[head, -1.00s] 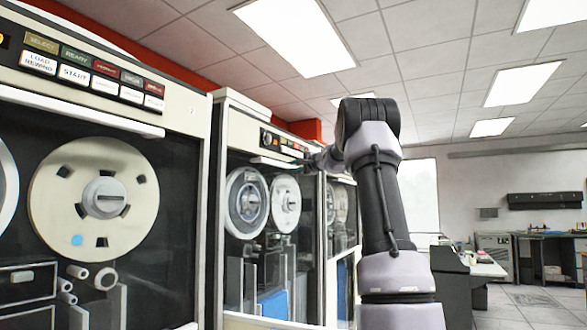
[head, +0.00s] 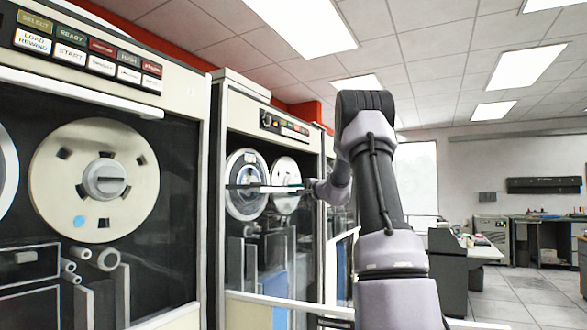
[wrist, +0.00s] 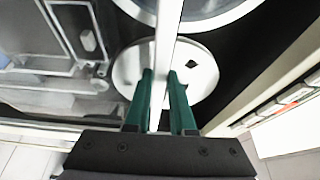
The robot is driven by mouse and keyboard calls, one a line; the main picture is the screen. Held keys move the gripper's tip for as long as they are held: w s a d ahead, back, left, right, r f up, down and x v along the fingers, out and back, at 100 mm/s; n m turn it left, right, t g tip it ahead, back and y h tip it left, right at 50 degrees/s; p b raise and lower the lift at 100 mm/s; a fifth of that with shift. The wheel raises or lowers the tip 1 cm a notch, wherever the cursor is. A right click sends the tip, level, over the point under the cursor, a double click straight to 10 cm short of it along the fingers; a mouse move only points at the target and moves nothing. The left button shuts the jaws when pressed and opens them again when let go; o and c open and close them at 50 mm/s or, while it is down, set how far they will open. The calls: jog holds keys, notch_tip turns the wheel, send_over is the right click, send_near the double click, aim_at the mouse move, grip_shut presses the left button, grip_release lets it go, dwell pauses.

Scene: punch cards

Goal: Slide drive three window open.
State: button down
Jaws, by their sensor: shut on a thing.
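The drive three cabinet (head: 216,140) stands beyond the nearest drive, which is marked 2. Its window's pale top rail (head: 262,189) crosses in front of the two reels, below the control strip (head: 284,124). The left reel (head: 246,166) and right reel (head: 285,171) show above and below the rail. My gripper (head: 297,187) is at the rail's right part. In the wrist view, my gripper's green fingers (wrist: 163,80) are shut on the white rail (wrist: 165,38), one on each side. The fingertips are small and partly hidden by my arm in the head view.
The nearest drive (head: 205,105) fills the left, its own window rail (head: 85,92) high under its buttons. Another drive (head: 328,150) stands just beyond drive three. A desk (head: 470,248) stands to the right. The floor (head: 520,290) at right is clear.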

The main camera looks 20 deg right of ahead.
notch_tip(320, 180, down, 27)
jog(key=shift+f, duration=0.15)
jog(key=c, duration=0.8)
grip_release()
jog(key=shift+o, duration=0.2)
jog(key=v, duration=1.1)
jog(key=shift+w, duration=0.1)
